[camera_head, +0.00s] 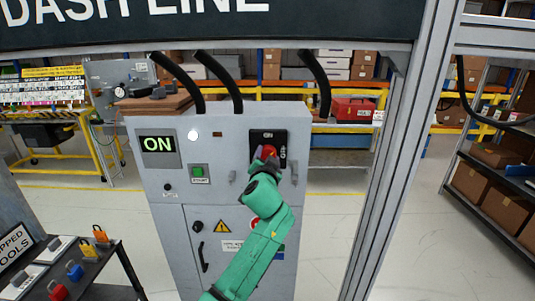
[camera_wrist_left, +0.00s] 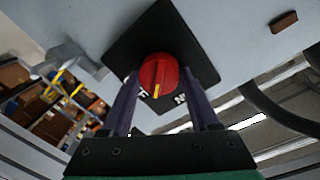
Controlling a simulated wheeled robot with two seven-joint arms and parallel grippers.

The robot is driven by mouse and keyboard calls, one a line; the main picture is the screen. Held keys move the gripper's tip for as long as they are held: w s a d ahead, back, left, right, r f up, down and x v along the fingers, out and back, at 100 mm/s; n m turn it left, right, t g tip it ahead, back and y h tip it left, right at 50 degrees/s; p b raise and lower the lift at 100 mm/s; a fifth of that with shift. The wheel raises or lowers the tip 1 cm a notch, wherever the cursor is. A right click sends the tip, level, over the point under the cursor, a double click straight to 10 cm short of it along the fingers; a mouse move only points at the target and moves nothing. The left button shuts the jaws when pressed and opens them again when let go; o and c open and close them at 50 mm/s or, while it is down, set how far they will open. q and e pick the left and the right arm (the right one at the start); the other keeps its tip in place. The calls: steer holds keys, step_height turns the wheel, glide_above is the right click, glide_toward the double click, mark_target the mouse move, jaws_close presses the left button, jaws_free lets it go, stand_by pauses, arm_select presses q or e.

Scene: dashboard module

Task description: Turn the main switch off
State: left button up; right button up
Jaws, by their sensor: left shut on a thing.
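The main switch is a red rotary knob (camera_head: 268,152) on a black plate (camera_head: 256,137) at the upper right of the grey cabinet's front. My left gripper (camera_head: 265,162) is at the knob and partly covers it in the head view. In the left wrist view its two dark fingers (camera_wrist_left: 160,84) stand on either side of the red knob (camera_wrist_left: 158,70), shut on it. A yellow mark on the knob shows near its lower edge there. White letters on the plate are partly hidden. The display (camera_head: 158,144) on the cabinet reads ON. My right gripper is not in view.
A green button (camera_head: 199,173) and a lit white lamp (camera_head: 193,135) sit left of the switch. A grey post (camera_head: 392,150) rises right of the cabinet (camera_head: 150,185). A dark cart with coloured padlocks (camera_head: 74,270) stands at the lower left.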

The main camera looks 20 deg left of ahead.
arm_select(q)
steer(key=m+p, duration=0.1)
steer(key=m, duration=0.3)
steer(key=shift+r+p, duration=0.15)
steer(key=shift+p, duration=0.25)
steer(key=shift+m+y+p, duration=0.3)
steer(key=shift+m+p, duration=0.3)
steer(key=shift+m, duration=1.2)
steer(key=o, duration=1.4)
steer(key=shift+w+f, duration=0.15)
steer(key=shift+f, duration=0.05)
